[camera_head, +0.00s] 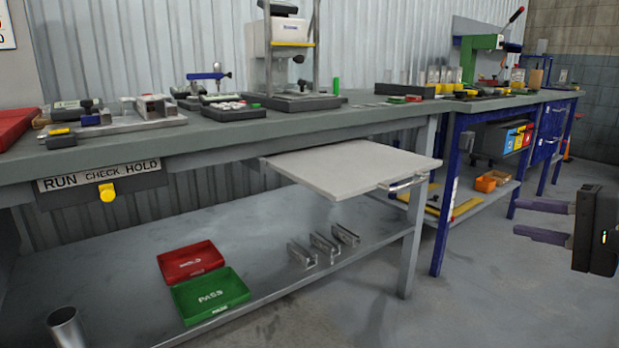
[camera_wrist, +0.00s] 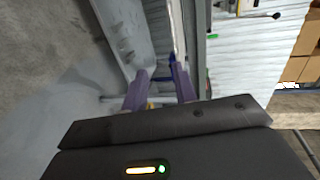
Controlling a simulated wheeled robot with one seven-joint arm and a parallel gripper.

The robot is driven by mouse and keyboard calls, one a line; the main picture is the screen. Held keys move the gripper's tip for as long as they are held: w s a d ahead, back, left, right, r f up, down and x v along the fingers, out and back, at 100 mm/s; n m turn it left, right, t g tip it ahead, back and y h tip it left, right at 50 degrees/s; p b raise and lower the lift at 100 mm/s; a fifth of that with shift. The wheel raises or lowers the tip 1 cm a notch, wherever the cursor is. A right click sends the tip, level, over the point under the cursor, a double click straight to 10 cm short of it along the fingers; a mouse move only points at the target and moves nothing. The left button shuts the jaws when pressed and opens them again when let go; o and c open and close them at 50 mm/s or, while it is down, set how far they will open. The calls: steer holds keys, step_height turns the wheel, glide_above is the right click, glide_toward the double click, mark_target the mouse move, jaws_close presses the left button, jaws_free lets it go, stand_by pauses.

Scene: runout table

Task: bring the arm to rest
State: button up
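My gripper (camera_head: 517,219) is at the right side of the head view, in the air in front of the benches and to the right of the pull-out board. Its two purple-grey fingers point left and stand apart, with nothing between them. In the wrist view my gripper (camera_wrist: 161,88) also shows its two fingers apart, with the bench and lower shelf beyond them. No held object shows in either view.
A pale pull-out board (camera_head: 345,168) with a metal handle juts from the grey bench (camera_head: 225,134). The lower shelf (camera_head: 265,240) holds a red tray (camera_head: 190,262), a green PASS tray (camera_head: 210,295) and several metal brackets. A blue-legged bench (camera_head: 447,190) stands behind. The floor (camera_head: 480,300) is clear.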

steer(key=s+a+f+n+g+h+p, duration=0.1)
steer(key=s+a+f+n+g+p, duration=0.15)
steer(key=a, duration=0.45)
steer(key=s+a+f+n+g+h+p, duration=0.1)
steer(key=s+a+f+g, duration=0.1)
steer(key=a+f+g, duration=0.3)
steer(key=s+a+f+n+h+p, duration=0.4)
steer(key=s+a+f+n+h, duration=0.2)
steer(key=s+n+h, duration=0.1)
steer(key=shift+s, duration=0.65)
